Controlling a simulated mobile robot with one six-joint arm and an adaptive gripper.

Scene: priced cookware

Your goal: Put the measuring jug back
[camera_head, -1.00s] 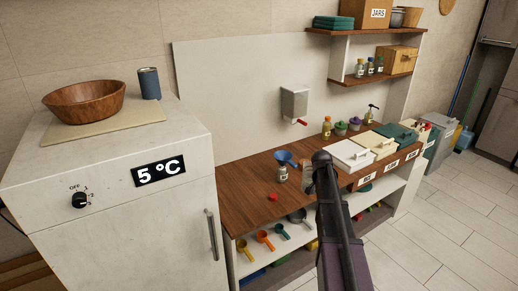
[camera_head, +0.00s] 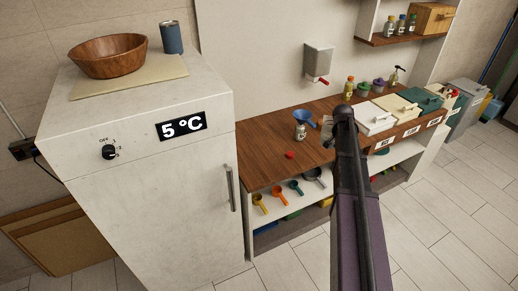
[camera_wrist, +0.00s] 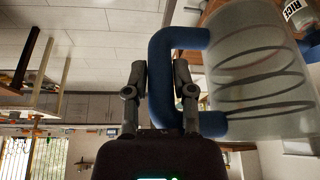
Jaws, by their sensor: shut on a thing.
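The measuring jug (camera_wrist: 262,75) is clear with dark ring lines and a thick blue handle (camera_wrist: 186,40). It fills the right of the wrist view and looks tilted there. My gripper (camera_wrist: 160,78) is shut on the handle, one finger on each side of it. In the head view my arm hides most of the gripper. A small pale part of what looks like the jug (camera_head: 327,125) shows just left of the arm's end, in front of the wooden counter (camera_head: 265,165).
A fridge (camera_head: 150,210) stands left, with a wooden bowl (camera_head: 108,56) and a blue can (camera_head: 172,38) on top. The counter holds a blue funnel (camera_head: 304,119), a jar (camera_head: 300,132), a red object (camera_head: 290,155) and lidded bins (camera_head: 376,118). Scoops (camera_head: 278,192) hang below. Floor (camera_head: 440,220) is clear at right.

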